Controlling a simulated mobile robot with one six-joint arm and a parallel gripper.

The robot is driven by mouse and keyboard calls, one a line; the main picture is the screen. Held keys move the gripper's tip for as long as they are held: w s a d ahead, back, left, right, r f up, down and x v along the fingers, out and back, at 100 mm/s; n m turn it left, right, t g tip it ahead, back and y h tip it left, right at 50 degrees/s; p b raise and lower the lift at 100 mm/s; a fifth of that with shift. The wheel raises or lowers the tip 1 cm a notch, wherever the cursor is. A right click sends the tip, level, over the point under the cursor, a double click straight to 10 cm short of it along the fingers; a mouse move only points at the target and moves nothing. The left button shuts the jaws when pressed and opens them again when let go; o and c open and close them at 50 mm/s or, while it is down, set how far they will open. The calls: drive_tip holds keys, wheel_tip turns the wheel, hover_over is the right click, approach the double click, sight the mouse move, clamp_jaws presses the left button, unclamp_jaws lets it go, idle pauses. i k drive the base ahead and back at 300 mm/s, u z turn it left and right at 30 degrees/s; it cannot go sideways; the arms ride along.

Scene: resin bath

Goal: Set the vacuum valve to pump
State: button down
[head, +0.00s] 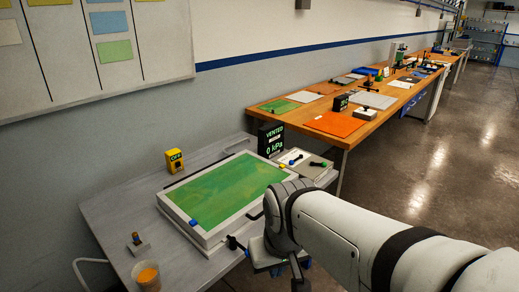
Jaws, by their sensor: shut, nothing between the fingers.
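A black display (271,140) reads "VENTED" and "0 hPa" in green letters. It stands at the back right of the grey bench. Next to it are a pale plate (283,153) with a blue-ended lever (295,161) and a grey plate (309,174) with a dark lever (318,164). I cannot read their markings or tell which is the vacuum valve. My arm reaches in from the lower right, its wrist over the front edge of the bench. I cannot make out my gripper's fingers; they seem hidden by the wrist.
A white-framed bath with a green surface (225,193) fills the bench middle. A yellow box (174,160) stands behind it. A cup of orange liquid (147,276) and a small block (137,244) are at the left. A wooden bench (345,138) with several items extends beyond.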

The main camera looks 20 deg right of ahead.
sight(291, 162)
drive_tip(key=z, duration=0.65)
drive_tip(key=i, duration=1)
drive_tip(key=k, duration=1.2)
drive_tip(key=z, duration=0.55)
drive_tip(key=i, duration=1.8)
drive_tip(key=u, duration=0.45)
drive_tip(key=k, duration=0.9)
